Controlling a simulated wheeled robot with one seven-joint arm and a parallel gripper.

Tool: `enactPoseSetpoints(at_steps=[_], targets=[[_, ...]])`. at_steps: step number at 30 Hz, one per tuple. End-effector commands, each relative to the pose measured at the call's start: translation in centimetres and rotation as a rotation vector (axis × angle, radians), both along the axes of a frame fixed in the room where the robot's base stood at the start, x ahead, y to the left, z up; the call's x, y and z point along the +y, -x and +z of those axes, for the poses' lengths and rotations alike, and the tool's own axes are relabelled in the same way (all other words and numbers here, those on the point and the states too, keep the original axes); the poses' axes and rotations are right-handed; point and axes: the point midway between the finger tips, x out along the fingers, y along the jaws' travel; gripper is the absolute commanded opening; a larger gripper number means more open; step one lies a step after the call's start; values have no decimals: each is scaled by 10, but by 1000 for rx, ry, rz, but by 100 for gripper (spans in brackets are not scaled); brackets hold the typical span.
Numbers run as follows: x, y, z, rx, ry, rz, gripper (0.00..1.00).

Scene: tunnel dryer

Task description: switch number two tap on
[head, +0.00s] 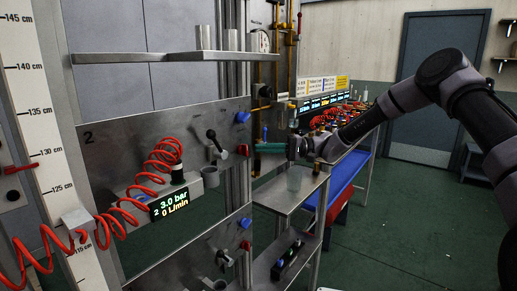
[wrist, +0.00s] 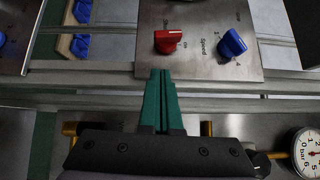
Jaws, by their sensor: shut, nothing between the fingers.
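The panel marked 2 (head: 110,140) has a red knob (head: 243,150) and a blue knob (head: 242,117) at its right edge. In the wrist view the red knob (wrist: 168,40) sits at top centre, with small "On" lettering beside it. The blue knob (wrist: 232,42) is to its right, near the word "Speed". My gripper (head: 258,148), with green fingers, is shut and empty. In the wrist view my gripper (wrist: 161,72) has its tips just below the red knob, apparently a short gap away. The number 2 display (head: 170,204) reads 3.0 bar and 0 L/min.
A black-handled lever (head: 212,138) and a coiled red hose (head: 160,160) are on the same panel. A lower panel has another blue knob (head: 245,223). A metal upright stands beside the panel. A pressure gauge (wrist: 308,152) is at lower right in the wrist view.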

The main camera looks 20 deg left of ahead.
Motion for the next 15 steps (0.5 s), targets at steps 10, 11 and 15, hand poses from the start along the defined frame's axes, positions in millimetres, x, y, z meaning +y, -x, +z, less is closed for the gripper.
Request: enactPoseSetpoints(at_steps=[10, 11, 15], targets=[[-71, -30, 7, -1, 1, -2, 0], [-75, -32, 7, -1, 1, -2, 0], [-88, -37, 9, -2, 0, 0, 0]])
